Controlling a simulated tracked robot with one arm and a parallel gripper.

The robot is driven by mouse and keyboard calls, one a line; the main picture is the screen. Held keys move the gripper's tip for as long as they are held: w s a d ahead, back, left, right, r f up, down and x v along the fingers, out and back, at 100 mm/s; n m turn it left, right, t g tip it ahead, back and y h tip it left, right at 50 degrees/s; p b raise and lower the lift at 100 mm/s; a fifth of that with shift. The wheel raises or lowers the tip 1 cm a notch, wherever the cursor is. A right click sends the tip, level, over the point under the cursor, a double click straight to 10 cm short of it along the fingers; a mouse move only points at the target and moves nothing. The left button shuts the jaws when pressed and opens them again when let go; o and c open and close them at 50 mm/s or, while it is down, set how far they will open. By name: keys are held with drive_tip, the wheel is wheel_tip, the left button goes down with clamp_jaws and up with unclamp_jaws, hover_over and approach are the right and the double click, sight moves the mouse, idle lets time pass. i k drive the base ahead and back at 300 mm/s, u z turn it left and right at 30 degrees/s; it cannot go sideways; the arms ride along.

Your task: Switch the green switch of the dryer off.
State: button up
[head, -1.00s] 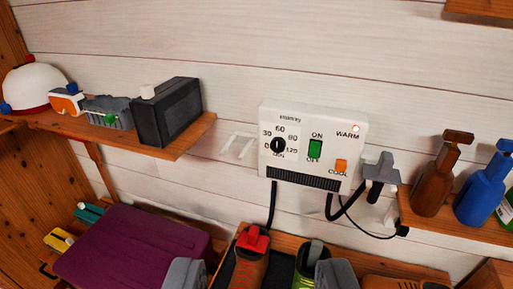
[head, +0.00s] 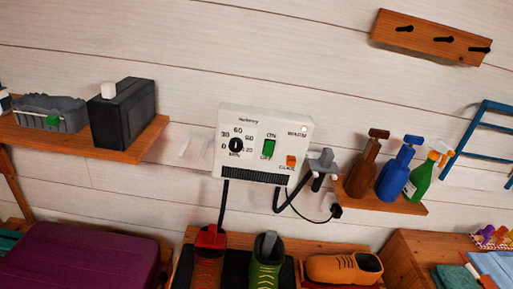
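The dryer (head: 253,124) is a white box on the plank wall, near the middle of the head view and slightly tilted in the picture. Its green switch (head: 268,147) is on the front, between the ON label above and the OFF label below. I cannot tell which way the switch is tipped. An orange switch (head: 291,162) sits to the lower right, and a black timer dial (head: 236,145) to the left. Nothing covers the dryer's front. My gripper is not in view.
A dark box (head: 122,112) stands on the left shelf. Spray bottles (head: 390,175) stand on a shelf at right. Cables and a grey holder (head: 322,160) are beside the dryer. Shoes (head: 265,268) and a purple case (head: 80,258) lie below. The space before the dryer looks clear.

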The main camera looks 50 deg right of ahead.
sight(268, 146)
drive_tip(key=z, duration=0.15)
drive_tip(key=k, duration=0.65)
drive_tip(key=z, duration=0.85)
drive_tip(key=i, duration=0.5)
